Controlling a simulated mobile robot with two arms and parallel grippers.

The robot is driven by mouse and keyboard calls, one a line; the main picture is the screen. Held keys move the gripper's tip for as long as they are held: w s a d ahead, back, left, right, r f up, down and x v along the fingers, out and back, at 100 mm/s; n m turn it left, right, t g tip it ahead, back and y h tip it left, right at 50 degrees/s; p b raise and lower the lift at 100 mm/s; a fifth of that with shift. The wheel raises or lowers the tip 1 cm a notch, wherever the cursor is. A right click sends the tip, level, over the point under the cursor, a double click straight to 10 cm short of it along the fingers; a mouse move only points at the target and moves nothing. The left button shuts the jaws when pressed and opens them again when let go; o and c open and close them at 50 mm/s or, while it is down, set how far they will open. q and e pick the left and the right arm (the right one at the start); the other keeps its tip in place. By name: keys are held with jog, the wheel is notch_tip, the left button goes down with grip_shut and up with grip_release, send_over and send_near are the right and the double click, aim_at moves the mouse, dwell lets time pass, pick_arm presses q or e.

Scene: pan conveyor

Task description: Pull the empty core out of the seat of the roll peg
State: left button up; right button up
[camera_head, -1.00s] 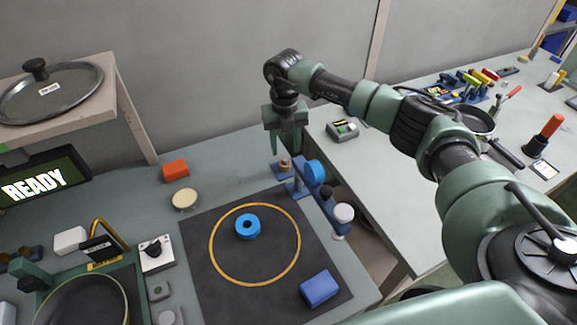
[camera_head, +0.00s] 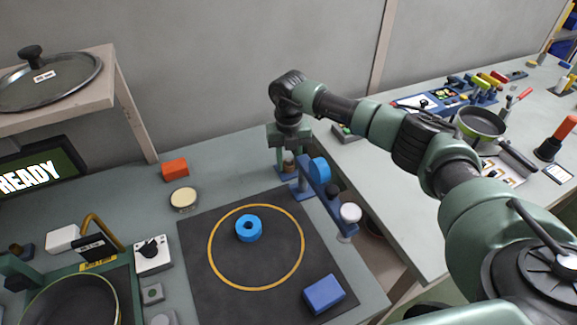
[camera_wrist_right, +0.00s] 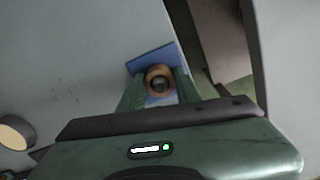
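A tan-brown core (camera_head: 288,163) with a dark centre stands upright on a small blue base at the back of the bench. It also shows in the right wrist view (camera_wrist_right: 160,78), seen from above on its blue base (camera_wrist_right: 150,58). My right gripper (camera_head: 289,168) points down over it, with a green finger on each side of the core. The fingers look open around it; I cannot tell whether they touch it. In the right wrist view my right gripper (camera_wrist_right: 160,88) flanks the core left and right. My left gripper is not in view.
A dark mat (camera_head: 225,285) holds a blue ring (camera_head: 248,229) and blue block (camera_head: 324,294). An orange block (camera_head: 175,168) lies left.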

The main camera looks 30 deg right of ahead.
grip_shut()
jog(key=shift+o, duration=2)
grip_release()
jog(key=c, duration=0.4)
jog(key=shift+c, duration=0.2)
jog(key=shift+r, duration=0.15)
jog(key=shift+r+p, duration=1.85)
jog(key=shift+r, duration=0.6)
notch_tip(320, 180, up, 8)
jog(key=p, duration=0.5)
jog(key=shift+f, duration=0.25)
